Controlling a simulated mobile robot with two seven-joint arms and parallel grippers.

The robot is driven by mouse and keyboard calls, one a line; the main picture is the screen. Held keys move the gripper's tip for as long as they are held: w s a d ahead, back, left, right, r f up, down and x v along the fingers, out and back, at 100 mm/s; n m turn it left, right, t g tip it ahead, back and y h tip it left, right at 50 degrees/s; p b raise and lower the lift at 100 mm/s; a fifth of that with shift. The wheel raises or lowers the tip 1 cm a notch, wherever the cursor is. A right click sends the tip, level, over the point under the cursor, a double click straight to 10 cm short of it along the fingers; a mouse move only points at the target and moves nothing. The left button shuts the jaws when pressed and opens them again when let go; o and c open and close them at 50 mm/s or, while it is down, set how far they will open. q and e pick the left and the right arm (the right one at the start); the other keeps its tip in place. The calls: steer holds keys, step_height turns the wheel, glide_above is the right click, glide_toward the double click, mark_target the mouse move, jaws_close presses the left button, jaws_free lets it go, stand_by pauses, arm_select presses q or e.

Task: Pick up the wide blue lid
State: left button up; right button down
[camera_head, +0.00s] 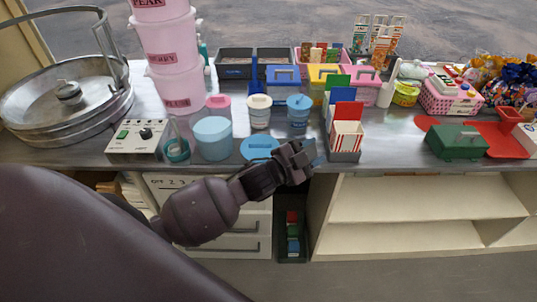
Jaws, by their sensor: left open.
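The wide blue lid (259,147) lies flat near the front edge of the metal counter, a light blue disc with a raised grip on top. My left gripper (309,158) is open, just right of the lid at the counter's front edge. My left wrist covers the lid's lower right part. I cannot tell whether the gripper touches anything. My right gripper is not in view.
A light blue tub (213,139) stands left of the lid. A smaller cup with a blue lid (299,103) and a cream-lidded cup (259,112) stand behind it. A red-and-white striped box (346,135) stands close right of my gripper. Shelves (420,198) lie below the counter.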

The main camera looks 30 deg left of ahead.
arm_select(q)
steer(key=w+d+r+m+g+h+b, duration=0.1)
steer(key=w+d+r+m+h, duration=0.4)
steer(key=m, duration=0.3)
steer(key=m+g+y+b, duration=0.5)
steer(key=m+g+y, duration=0.85)
steer(key=m, duration=1.35)
glide_above(260, 143)
steer(key=shift+g+h, duration=0.75)
steer(key=shift+g, duration=0.2)
steer(key=f, duration=1.1)
steer(key=shift+s+a, duration=0.2)
steer(key=shift+a, duration=0.05)
steer(key=f, duration=0.5)
steer(key=shift+w+d, duration=0.2)
steer(key=shift+d, duration=0.05)
steer(key=shift+f, duration=0.45)
